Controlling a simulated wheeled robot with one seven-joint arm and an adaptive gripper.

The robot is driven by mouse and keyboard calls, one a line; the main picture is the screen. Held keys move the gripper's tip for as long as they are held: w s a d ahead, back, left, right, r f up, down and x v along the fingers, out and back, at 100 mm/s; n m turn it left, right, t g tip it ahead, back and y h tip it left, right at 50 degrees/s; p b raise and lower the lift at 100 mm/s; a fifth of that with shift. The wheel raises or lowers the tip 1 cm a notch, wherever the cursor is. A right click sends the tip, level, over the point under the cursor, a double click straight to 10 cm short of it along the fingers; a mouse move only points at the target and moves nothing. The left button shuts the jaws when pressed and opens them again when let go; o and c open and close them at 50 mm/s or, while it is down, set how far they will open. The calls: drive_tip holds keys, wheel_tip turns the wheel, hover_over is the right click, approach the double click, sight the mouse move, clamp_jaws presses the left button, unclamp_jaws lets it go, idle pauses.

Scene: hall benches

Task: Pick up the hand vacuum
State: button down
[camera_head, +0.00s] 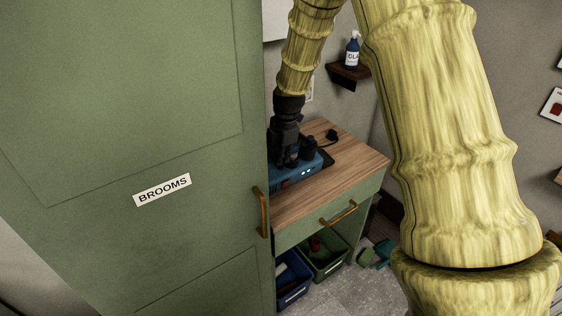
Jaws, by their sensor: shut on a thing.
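My gripper (283,150) is dark and reaches down at the end of my arm, just right of the green cabinet door's edge. It is shut on a dark thing that I take to be the hand vacuum, low over a blue dock-like unit (297,179) on a wooden counter (345,170). The fingertips and most of the held thing are hidden by the gripper and the cabinet. I cannot tell whether the held thing still touches the blue unit. Another dark upright part (308,149) stands beside the gripper, on the right.
A tall green cabinet (130,90) labelled BROOMS fills the left. A drawer handle (339,214) sticks out below the counter. Blue and green bins (325,265) stand underneath. A small shelf (349,75) holds a blue bottle (352,52).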

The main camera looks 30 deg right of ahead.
wheel_tip(320, 180, up, 8)
drive_tip(key=shift+b, duration=1.05)
drive_tip(key=shift+r+p, duration=1.95)
drive_tip(key=shift+r, duration=0.8)
